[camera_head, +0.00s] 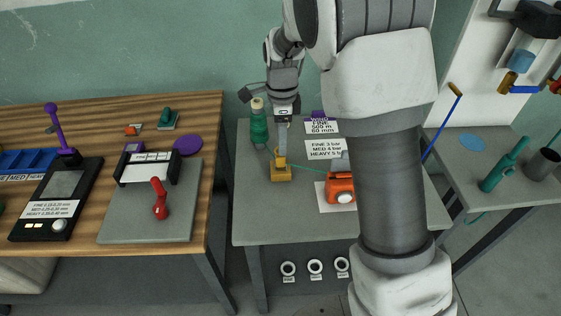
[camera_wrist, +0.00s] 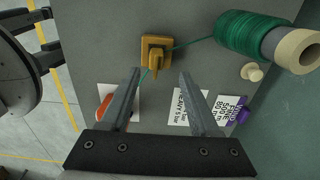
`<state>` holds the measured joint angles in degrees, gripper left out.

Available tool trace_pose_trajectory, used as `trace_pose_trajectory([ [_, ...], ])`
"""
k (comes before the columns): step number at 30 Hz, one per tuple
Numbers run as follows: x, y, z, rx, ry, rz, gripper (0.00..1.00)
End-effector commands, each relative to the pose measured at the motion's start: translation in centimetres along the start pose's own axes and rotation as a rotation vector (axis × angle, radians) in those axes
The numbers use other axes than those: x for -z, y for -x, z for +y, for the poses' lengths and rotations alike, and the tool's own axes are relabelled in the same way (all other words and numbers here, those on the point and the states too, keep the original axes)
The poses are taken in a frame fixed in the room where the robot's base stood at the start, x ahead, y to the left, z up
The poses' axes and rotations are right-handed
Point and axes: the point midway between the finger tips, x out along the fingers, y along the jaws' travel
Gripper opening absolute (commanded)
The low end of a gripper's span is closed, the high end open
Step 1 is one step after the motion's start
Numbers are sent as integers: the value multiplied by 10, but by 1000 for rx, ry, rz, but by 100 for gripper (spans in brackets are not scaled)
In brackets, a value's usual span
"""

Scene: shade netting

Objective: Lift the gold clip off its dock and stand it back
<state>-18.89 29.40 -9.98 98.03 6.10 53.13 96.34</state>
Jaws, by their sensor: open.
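The gold clip (camera_head: 281,161) stands on its gold dock (camera_head: 281,174) on the grey middle table. In the wrist view the clip (camera_wrist: 156,63) shows on the square dock plate (camera_wrist: 155,42). My gripper (camera_wrist: 160,73) is open, its two fingers apart, with the clip near the gap between the fingertips. In the head view my gripper (camera_head: 281,148) points down just above the clip; the exact gap is hard to tell. A green line runs from the green spool (camera_head: 259,122) to the clip and on toward an orange device (camera_head: 341,188).
The spool (camera_wrist: 248,34) stands close to the dock, with a pale knob (camera_wrist: 252,72) beside it. Printed cards (camera_head: 325,149) lie to the right of the dock. My arm hides part of the table's right side. The table's front left (camera_head: 270,225) is clear.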

Motion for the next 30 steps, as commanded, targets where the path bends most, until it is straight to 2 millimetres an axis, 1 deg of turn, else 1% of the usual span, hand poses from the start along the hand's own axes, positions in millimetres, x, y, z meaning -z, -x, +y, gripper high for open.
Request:
trace_pose_trajectory([
  [1,0,-8,1,-3,0,0,62],
  [3,0,-13,0,-1,0,0,62],
  [8,-1,-23,2,-2,1,0,62],
  [13,-3,-48,7,-3,1,1,62],
  [16,-3,-61,7,-2,0,0,62],
  [20,-3,-68,7,0,1,0,62],
  [26,-3,-68,6,1,1,0,62],
  [29,-3,-68,6,1,1,0,46],
  [30,-3,-68,6,1,1,0,39],
])
